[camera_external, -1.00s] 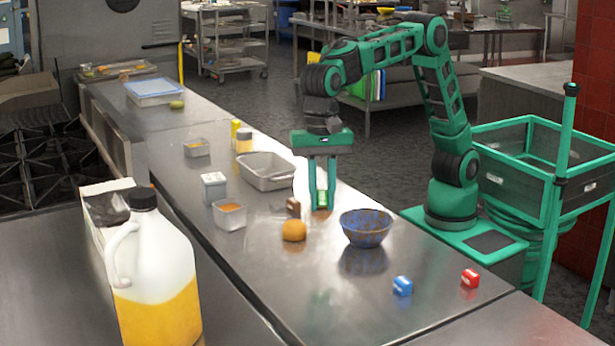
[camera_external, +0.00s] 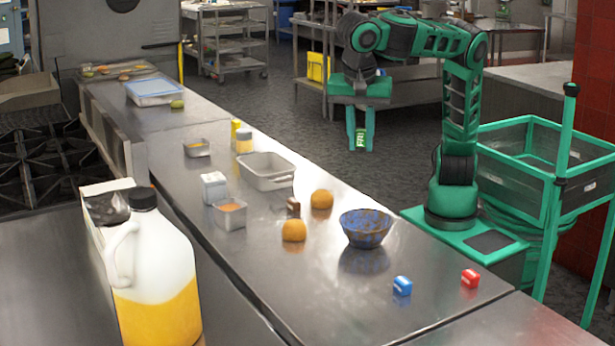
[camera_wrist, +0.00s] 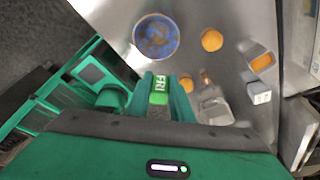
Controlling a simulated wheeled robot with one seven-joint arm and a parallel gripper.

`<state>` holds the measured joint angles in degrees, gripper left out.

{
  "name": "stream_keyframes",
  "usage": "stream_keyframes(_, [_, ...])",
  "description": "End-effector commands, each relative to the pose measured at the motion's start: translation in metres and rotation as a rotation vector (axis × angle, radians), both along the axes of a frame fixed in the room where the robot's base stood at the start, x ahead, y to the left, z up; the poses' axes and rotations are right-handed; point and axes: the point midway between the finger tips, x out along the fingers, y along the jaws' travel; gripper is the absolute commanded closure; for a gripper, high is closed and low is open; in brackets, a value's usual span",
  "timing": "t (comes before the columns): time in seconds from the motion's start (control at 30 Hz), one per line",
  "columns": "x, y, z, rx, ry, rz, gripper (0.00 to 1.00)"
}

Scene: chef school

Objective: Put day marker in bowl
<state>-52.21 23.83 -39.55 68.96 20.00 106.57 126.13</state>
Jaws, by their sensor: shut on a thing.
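My gripper (camera_external: 360,141) is shut on a green day marker (camera_external: 360,139) and holds it high above the table, behind the bowl in the external view. In the wrist view the marker (camera_wrist: 158,90) shows the letters FRI between the fingers. The blue and brown bowl (camera_external: 366,228) stands upright on the steel table; its inside looks empty in the wrist view (camera_wrist: 156,36). A blue marker (camera_external: 402,286) and a red marker (camera_external: 470,278) lie on the table near the front right.
Two oranges (camera_external: 293,230) and a small brown item (camera_external: 293,207) are left of the bowl. A metal pan (camera_external: 266,171), small containers (camera_external: 230,214) and a yellow bottle (camera_external: 243,141) stand farther left. A large jug (camera_external: 160,270) is in the foreground. The table right of the bowl is mostly clear.

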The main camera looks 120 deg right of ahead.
Motion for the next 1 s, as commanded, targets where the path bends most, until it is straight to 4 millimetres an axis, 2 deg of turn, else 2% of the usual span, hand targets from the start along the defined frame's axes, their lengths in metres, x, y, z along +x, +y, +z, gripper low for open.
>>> stream_keyframes(0.23, [-0.016, 0.009, 0.017, -0.029, 0.024, -0.044, 1.00])
stream_keyframes(0.47, [-0.015, 0.008, -0.013, -0.042, 0.039, -0.044, 1.00])
stream_keyframes(0.9, [-0.015, 0.007, -0.082, -0.069, 0.069, -0.043, 1.00])
stream_keyframes(1.0, [-0.015, 0.007, -0.091, -0.072, 0.071, -0.044, 1.00])
